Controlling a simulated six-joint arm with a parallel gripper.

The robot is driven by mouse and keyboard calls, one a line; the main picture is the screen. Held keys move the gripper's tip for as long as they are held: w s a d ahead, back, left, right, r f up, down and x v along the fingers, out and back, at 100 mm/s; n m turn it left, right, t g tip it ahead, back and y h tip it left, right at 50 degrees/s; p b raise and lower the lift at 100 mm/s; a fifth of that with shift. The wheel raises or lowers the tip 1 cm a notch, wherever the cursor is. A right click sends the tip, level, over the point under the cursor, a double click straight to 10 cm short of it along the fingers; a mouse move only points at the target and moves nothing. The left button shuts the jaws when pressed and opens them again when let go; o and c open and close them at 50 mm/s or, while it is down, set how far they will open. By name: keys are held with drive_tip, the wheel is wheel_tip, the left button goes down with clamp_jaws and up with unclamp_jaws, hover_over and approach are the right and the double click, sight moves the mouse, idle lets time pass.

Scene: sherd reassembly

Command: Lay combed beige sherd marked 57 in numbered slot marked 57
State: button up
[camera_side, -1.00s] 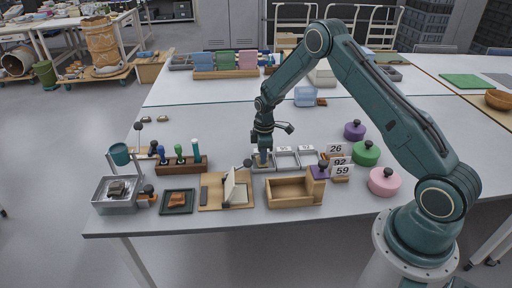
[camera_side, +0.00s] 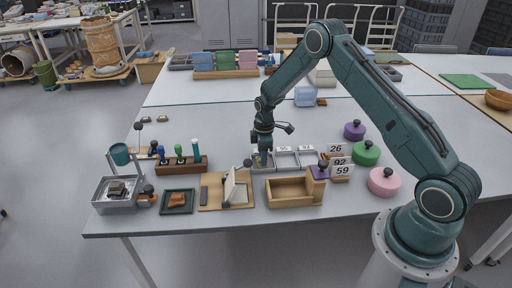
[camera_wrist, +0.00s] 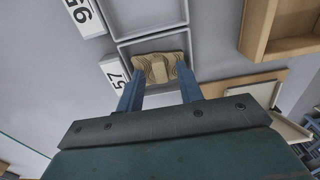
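The combed beige sherd (camera_wrist: 160,67), ridged on top, is between the blue fingertips of my gripper (camera_wrist: 160,84) in the wrist view. Both fingertips meet its sides, and my gripper looks shut on it. The sherd is over or in the grey numbered slot marked 57 (camera_wrist: 150,44), beside the white 57 label (camera_wrist: 115,74). I cannot tell whether it touches the slot floor. In the side view my gripper (camera_side: 263,160) points down into the leftmost slot of the row, and the sherd is mostly hidden there.
More grey slots run to the right, the neighbour labelled 95 (camera_wrist: 85,15). A wooden open box (camera_side: 290,191) stands in front. A wooden board with a tilted white panel (camera_side: 232,187) is front left. Number cards (camera_side: 341,165) and coloured lidded pots (camera_side: 366,153) stand to the right.

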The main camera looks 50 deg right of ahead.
wheel_tip(320, 180, up, 12)
idle(0.6)
drive_tip(key=shift+s+r, duration=0.1)
idle(0.4)
drive_tip(key=s+a+r+m+t, duration=0.1)
drive_tip(key=s+a+r, duration=0.25)
drive_tip(key=r, duration=0.35)
drive_tip(key=s+a+r+m+t, duration=0.1)
drive_tip(key=s+a+r+m, duration=0.1)
drive_tip(key=s+r, duration=0.35)
drive_tip(key=s+a+r+m+t, duration=0.1)
drive_tip(key=s+a+r, duration=0.25)
drive_tip(key=r, duration=0.45)
drive_tip(key=s+a+r+m+t, duration=0.1)
drive_tip(key=s+a+m, duration=0.1)
drive_tip(key=s, duration=0.8)
drive_tip(key=s+a+r+m+t, duration=0.1)
drive_tip(key=s+a+m, duration=0.1)
drive_tip(key=s, duration=0.8)
drive_tip(key=shift+s+a+r+m, duration=0.2)
drive_tip(key=shift+a+r+m, duration=0.1)
drive_tip(key=shift+m, duration=0.2)
